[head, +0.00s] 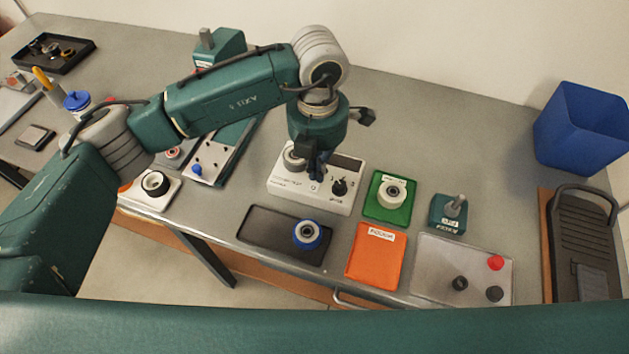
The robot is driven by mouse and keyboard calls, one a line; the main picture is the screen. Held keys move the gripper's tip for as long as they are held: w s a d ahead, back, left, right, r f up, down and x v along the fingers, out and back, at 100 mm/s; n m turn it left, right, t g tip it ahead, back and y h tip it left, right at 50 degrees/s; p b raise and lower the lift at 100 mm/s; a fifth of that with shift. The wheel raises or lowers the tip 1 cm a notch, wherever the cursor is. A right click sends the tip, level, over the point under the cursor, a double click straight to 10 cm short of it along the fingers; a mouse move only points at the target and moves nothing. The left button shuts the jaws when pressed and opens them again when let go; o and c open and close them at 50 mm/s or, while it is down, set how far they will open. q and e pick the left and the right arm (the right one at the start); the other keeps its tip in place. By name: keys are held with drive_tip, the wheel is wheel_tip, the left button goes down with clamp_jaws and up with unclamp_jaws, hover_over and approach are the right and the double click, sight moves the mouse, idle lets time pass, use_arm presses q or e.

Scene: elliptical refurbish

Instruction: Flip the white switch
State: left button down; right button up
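A white control box (287,184) stands on the grey table, with a dark display (347,163) and a black knob (339,187) on its top. My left arm reaches over from the left, and my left gripper (317,172) points down at the box's top, just left of the knob. Its dark fingers are small and partly hidden by the wrist, so I cannot tell whether they are open or touch the box. I cannot make out a white switch clearly; the gripper covers part of the box. My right gripper is not in view.
In front of the box lie a black tray (262,228) with a blue-rimmed wheel (307,234) and an orange tray (373,262). To the right are a green tray (380,208), a teal block (440,214) and a clear plate (430,265). A blue bin (583,130) stands far right.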

use_arm(q)
drive_tip(key=shift+f+b, duration=0.3)
drive_tip(key=shift+f, duration=0.05)
drive_tip(key=shift+s, duration=0.1)
drive_tip(key=shift+r+p, duration=1.4)
drive_tip(key=shift+r, duration=2.15)
drive_tip(key=shift+f, duration=0.1)
